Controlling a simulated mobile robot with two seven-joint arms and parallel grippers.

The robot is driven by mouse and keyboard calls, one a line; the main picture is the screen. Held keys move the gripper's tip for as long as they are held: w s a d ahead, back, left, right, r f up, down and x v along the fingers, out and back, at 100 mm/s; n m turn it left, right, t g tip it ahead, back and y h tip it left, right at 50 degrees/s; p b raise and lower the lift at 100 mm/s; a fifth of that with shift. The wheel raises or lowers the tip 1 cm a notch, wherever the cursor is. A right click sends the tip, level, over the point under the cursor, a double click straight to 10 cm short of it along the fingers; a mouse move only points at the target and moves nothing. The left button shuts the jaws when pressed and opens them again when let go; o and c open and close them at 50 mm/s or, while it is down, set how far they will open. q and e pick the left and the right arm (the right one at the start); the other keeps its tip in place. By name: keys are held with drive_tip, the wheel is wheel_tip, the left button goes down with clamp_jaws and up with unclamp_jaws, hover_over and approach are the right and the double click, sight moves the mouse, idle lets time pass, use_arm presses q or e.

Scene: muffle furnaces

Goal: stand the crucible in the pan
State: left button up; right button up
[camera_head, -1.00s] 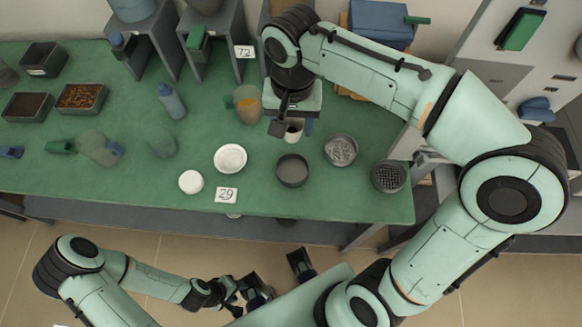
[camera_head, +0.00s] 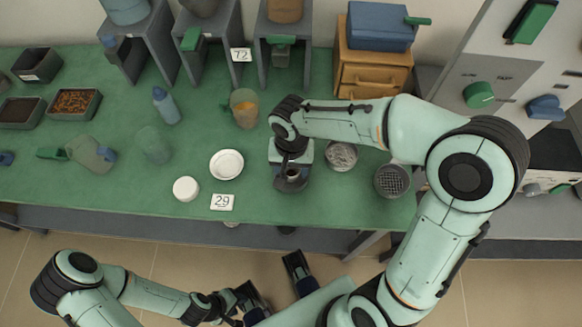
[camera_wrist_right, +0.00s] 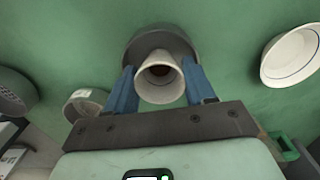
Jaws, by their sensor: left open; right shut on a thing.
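The crucible, a small pale cup (camera_head: 293,176), is held by my right gripper (camera_head: 291,174). The wrist view shows the crucible (camera_wrist_right: 160,80) between the two blue fingers (camera_wrist_right: 160,90), its dark inside facing the camera. The pan (camera_head: 289,187) is a dark grey round dish on the green bench, below the crucible and partly hidden by it and the gripper. In the wrist view, the pan (camera_wrist_right: 182,43) shows behind the crucible. I cannot tell whether the crucible's base touches the pan. My left gripper (camera_head: 273,287) is open and empty, in front of the bench.
A white dish (camera_head: 227,164), a white lid (camera_head: 185,188) and a "29" card (camera_head: 222,202) lie left of the pan. A grey dish (camera_head: 341,156) and a mesh dish (camera_head: 391,181) stand to its right. A beaker (camera_head: 244,108) stands behind, near grey furnace stands.

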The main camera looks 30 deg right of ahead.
drive_tip(key=shift+f, duration=0.2)
drive_tip(key=shift+f, duration=0.15)
drive_tip(key=o, duration=0.7)
drive_tip(key=shift+o, duration=0.2)
drive_tip(key=shift+r, duration=0.35)
wheel_tip(320, 180, up, 12)
drive_tip(key=p, duration=0.2)
drive_tip(key=shift+f, duration=0.1)
